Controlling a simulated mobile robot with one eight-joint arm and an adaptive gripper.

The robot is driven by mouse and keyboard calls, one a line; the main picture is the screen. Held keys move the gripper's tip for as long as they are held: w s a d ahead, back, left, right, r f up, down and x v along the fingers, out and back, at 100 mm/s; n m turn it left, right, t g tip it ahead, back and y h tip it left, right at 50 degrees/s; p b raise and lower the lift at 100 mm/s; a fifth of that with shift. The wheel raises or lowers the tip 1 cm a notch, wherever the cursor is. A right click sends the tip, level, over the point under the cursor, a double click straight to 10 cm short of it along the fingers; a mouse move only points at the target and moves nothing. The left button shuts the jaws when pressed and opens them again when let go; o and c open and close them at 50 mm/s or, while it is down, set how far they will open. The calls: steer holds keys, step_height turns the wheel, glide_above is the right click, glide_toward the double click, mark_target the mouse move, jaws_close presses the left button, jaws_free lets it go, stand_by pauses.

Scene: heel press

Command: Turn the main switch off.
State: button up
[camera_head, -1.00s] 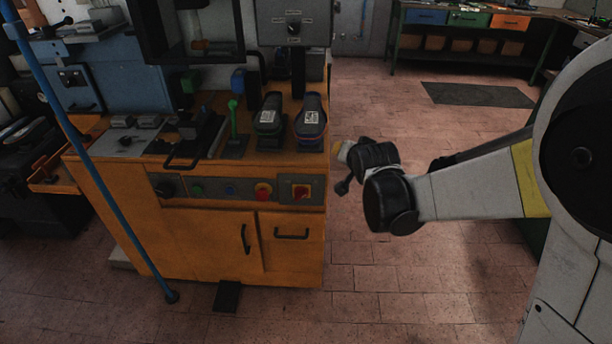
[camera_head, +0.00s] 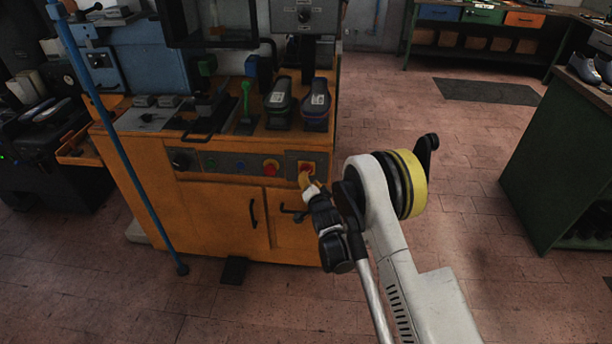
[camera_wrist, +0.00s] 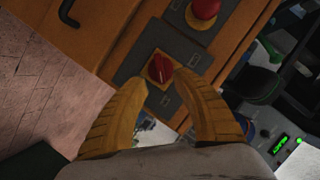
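The main switch (camera_head: 306,167) is a red rotary knob on a yellow plate at the right end of the orange machine's front panel. In the wrist view the switch (camera_wrist: 160,68) lies just beyond the fingertips, between their lines. A pale line on the knob runs slanted in that picture. My gripper (camera_head: 308,184) is in front of the switch, its yellow fingers partly covering the plate in the head view. In the wrist view my gripper (camera_wrist: 161,82) is open, with nothing between its fingers. Whether the fingertips touch the knob or panel I cannot tell.
Cabinet handles (camera_head: 292,211) stick out below. A blue pole (camera_head: 130,150) stands at left. The floor (camera_head: 450,200) at right is clear.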

mark_target(306, 170)
steer(key=b+x, duration=0.2)
steer(key=x, duration=0.5)
steer(key=shift+w, duration=0.15)
jaws_close()
